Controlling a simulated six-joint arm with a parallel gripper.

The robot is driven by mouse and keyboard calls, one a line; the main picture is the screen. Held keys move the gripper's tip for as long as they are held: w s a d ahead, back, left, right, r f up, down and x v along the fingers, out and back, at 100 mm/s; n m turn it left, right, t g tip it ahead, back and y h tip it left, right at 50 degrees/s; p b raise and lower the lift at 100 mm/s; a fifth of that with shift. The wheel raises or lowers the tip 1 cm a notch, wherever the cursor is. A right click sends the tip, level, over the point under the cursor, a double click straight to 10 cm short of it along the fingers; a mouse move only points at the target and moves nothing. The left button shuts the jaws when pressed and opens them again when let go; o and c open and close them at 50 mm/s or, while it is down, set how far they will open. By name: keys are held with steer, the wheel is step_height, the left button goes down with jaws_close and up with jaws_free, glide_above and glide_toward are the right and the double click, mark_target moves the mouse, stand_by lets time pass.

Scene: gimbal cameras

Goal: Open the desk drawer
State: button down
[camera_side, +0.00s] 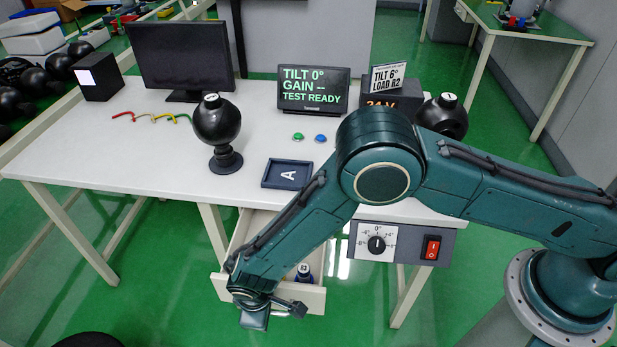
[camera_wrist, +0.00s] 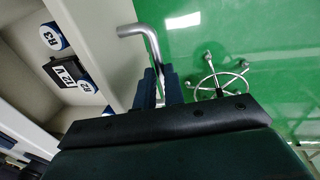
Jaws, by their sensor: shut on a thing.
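The desk drawer (camera_side: 316,298) is pulled out from under the white desk, and its inside shows. In the wrist view the pale drawer wall (camera_wrist: 112,30) runs along the left of my gripper. The metal drawer handle (camera_wrist: 150,42) is a bent bar in front of the drawer. My gripper (camera_side: 284,311) is low at the drawer front, shut on the handle; its blue fingers also show in the wrist view (camera_wrist: 160,86). My wrist hides part of the drawer front in the side view.
Parts labelled R3 (camera_wrist: 50,37), R2 (camera_wrist: 86,84) and 12 V (camera_wrist: 62,70) lie in the drawer. A switch panel (camera_side: 400,243) hangs right of it. A wheeled stool base (camera_wrist: 218,76) stands on the green floor. The desk top (camera_side: 130,165) carries monitors and black spheres.

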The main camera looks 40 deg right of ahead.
steer(key=c, duration=1.5)
jaws_free()
steer(key=shift+r, duration=0.1)
steer(key=r, duration=0.4)
steer(key=s+a+r, duration=0.1)
steer(key=r, duration=0.8)
steer(key=shift+s+a+r, duration=0.25)
steer(key=shift+s+a, duration=0.1)
steer(key=shift+s, duration=0.05)
